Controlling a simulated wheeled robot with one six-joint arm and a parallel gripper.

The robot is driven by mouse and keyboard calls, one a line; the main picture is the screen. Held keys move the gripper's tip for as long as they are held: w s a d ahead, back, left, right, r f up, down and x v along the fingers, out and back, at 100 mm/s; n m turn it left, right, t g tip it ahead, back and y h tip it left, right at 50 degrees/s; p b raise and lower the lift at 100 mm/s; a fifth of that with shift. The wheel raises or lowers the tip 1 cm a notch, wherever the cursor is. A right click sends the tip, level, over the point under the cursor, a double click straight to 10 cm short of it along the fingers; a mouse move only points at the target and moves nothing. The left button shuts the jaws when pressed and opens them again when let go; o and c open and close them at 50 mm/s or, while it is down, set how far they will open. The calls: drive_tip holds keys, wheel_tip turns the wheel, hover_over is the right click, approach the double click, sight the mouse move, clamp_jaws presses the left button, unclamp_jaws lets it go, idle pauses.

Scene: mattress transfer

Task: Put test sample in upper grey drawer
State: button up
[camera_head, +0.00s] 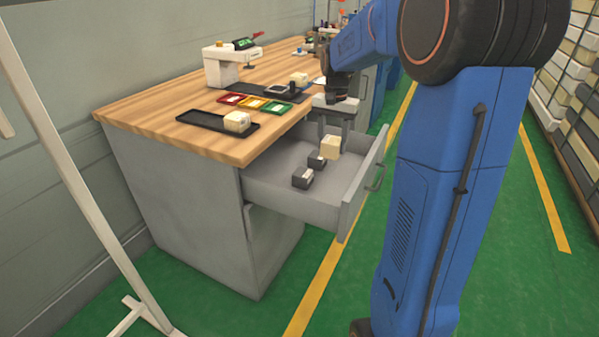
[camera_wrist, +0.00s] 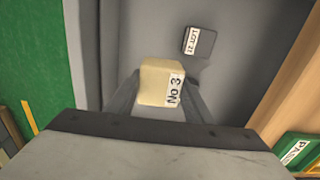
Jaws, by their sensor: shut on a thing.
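The upper grey drawer (camera_head: 345,211) is pulled out of the workbench. My gripper (camera_head: 333,137) points down into it, its fingers on both sides of a cream block (camera_head: 331,147). In the wrist view the block (camera_wrist: 160,80) sits between the fingertips (camera_wrist: 158,97), with a "No 3" label on one face. The block is inside or just above the drawer; I cannot tell whether it touches the drawer floor. One, labelled "LOT" (camera_wrist: 199,42), shows in the wrist view.
The wooden benchtop (camera_head: 160,109) holds a black tray (camera_head: 205,121) with another cream block (camera_head: 237,121), red, yellow and green trays (camera_head: 277,107), and a white instrument (camera_head: 221,66). A white stand (camera_head: 70,160) is at left. Green floor beyond the drawer front is clear.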

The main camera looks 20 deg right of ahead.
drive_tip(key=shift+f, duration=5.1)
drive_tip(key=shift+f, duration=0.1)
drive_tip(key=o, duration=1.1)
wheel_tip(320, 180, up, 12)
drive_tip(key=shift+r, duration=0.15)
